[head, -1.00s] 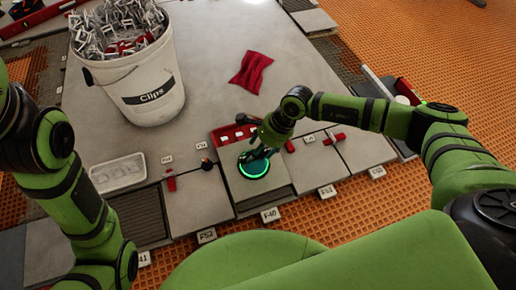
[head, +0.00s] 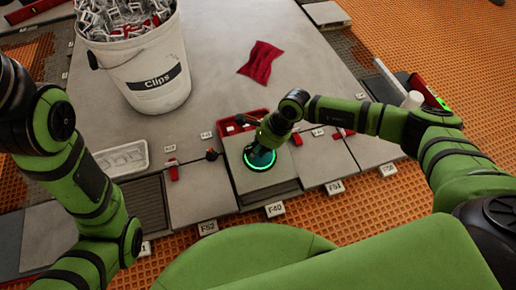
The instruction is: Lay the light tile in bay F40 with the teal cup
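The teal cup (head: 260,160), a round disc with a glowing green rim, sits on top of the light tile (head: 280,174). The tile is over bay F40, behind the F40 label (head: 274,209), between neighbouring grey tiles. I cannot tell whether it rests flat in the bay or is slightly above it. My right gripper (head: 268,142) is directly above the cup and appears shut on it; the fingers are small and partly hidden by the wrist. My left arm crosses the left side, and its gripper is out of view.
A white bucket of clips (head: 160,88) stands at the back left. A red tray (head: 232,124) lies just behind the tile, and a red cloth (head: 261,62) farther back. A white tray (head: 122,159) lies at left. Red clips (head: 174,172) stand at nearby joints.

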